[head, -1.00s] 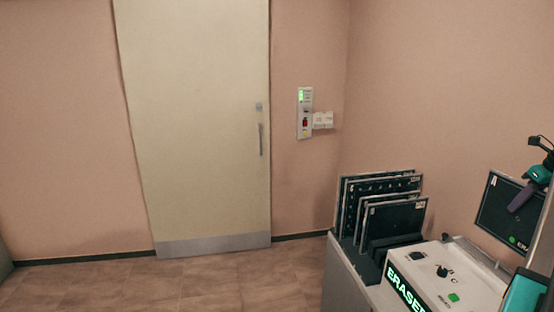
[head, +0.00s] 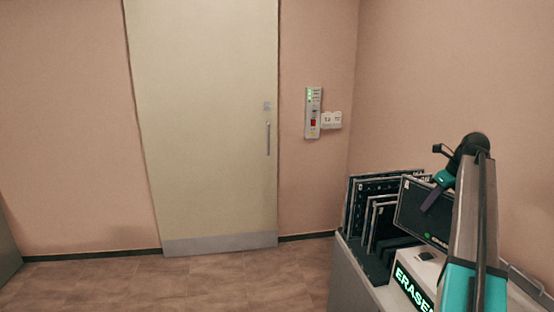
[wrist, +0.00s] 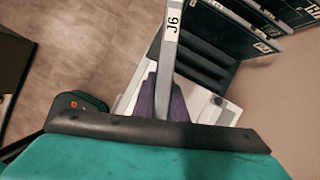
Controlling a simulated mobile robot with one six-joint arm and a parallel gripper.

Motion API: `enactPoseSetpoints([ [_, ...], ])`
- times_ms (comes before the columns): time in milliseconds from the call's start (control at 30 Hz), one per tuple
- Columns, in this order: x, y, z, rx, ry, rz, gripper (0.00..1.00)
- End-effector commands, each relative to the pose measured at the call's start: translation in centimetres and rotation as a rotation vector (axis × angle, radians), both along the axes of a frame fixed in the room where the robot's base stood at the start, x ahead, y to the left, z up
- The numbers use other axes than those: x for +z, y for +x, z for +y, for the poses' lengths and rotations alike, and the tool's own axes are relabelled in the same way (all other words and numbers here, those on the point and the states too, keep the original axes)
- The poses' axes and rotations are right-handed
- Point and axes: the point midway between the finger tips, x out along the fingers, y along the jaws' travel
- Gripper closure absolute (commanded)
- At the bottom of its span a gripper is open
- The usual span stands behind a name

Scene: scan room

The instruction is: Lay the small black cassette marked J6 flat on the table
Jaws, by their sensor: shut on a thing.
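The black cassette (head: 418,222) is in my gripper (head: 431,203), held upright by its edge in front of the rack and above the eraser unit. In the wrist view the cassette (wrist: 166,62) shows edge-on, with a white J6 label near the top. The purple fingers of my gripper (wrist: 164,98) are shut on it from both sides. The table (head: 346,277) is at the lower right of the head view, mostly hidden by the things on it and by my arm.
A rack with several upright dark cassettes (head: 362,196) stands at the table's back left. The white eraser unit (head: 429,265) with a lit green sign stands in front. A door (head: 205,120) and wall controls (head: 313,113) are beyond. The floor (head: 200,285) at left is clear.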

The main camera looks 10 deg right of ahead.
Motion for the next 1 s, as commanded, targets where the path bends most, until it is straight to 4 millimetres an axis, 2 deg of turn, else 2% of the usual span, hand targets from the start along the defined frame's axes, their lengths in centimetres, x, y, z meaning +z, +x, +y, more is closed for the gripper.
enactPoseSetpoints([
  [33, -0.7, 0.8, 1.7, 0.023, 0.001, -0.001, 1.00],
  [300, -3.8, 4.2, 9.5, 0.150, 0.001, -0.001, 1.00],
  [500, -6.2, 6.0, 15.6, 0.268, 0.001, -0.001, 1.00],
  [767, -9.4, 7.2, 23.8, 0.447, 0.001, 0.000, 1.00],
  [1000, -12.4, 7.1, 31.4, 0.644, 0.002, 0.001, 1.00],
])
